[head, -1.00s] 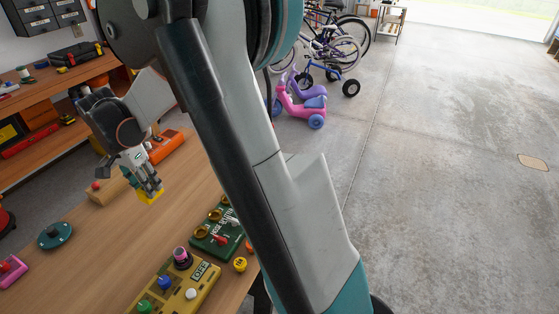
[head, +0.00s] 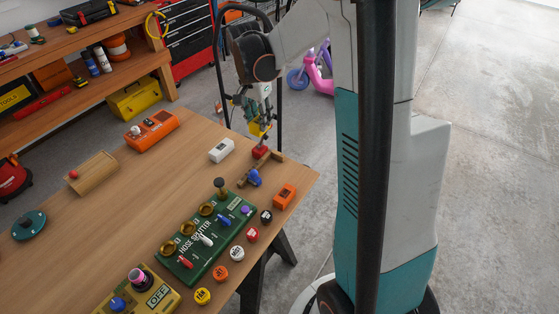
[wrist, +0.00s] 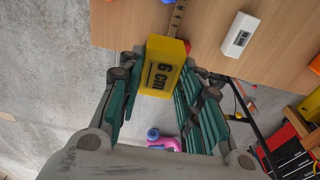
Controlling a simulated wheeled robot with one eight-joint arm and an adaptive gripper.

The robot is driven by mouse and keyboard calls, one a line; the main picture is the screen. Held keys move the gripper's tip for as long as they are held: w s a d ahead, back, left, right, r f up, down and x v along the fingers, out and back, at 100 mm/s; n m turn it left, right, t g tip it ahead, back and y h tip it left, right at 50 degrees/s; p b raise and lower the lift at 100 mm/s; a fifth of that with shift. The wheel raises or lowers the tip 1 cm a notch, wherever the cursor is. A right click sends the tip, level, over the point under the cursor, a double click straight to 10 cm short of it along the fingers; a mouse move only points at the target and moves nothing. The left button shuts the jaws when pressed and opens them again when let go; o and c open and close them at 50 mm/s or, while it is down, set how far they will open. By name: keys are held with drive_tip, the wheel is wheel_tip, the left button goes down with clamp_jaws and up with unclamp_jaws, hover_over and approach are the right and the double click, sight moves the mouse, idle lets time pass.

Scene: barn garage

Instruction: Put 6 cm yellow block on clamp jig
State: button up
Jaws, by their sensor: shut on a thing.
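The yellow block (head: 256,129) is held in my gripper (head: 258,118) above the far right corner of the table. In the wrist view the block (wrist: 165,62) sits between my green-padded fingers and its "6 cm" label shows. My gripper is shut on it. What seems to be the clamp jig (head: 266,161) is a brown bar with a red piece and a blue knob, lying near that corner. The block appears just above the red piece; I cannot tell if they touch. In the wrist view the jig (wrist: 176,20) is partly hidden behind the block.
A white box (head: 221,150) lies left of the jig, and an orange box (head: 285,195) lies nearer to me. A green hose splitter board (head: 205,242) and several round caps are on the near side. A black frame (head: 220,65) stands behind the table.

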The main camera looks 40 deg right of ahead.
drive_tip(key=f+b, duration=0.2)
drive_tip(key=f, duration=0.4)
drive_tip(key=f+b, duration=0.2)
drive_tip(key=f, duration=0.5)
drive_tip(key=f+b, duration=0.2)
drive_tip(key=f, duration=0.5)
drive_tip(key=shift+d, duration=0.25)
drive_tip(key=shift+f+b, duration=0.2)
drive_tip(key=shift+b, duration=0.15)
drive_tip(key=o, duration=1.1)
drive_tip(key=shift+o, duration=0.2)
drive_tip(key=shift+r, duration=0.2)
wheel_tip(320, 180, up, 12)
drive_tip(key=a+p, duration=0.1)
drive_tip(key=p, duration=0.3)
drive_tip(key=shift+s+a, duration=0.2)
drive_tip(key=shift+s, duration=0.05)
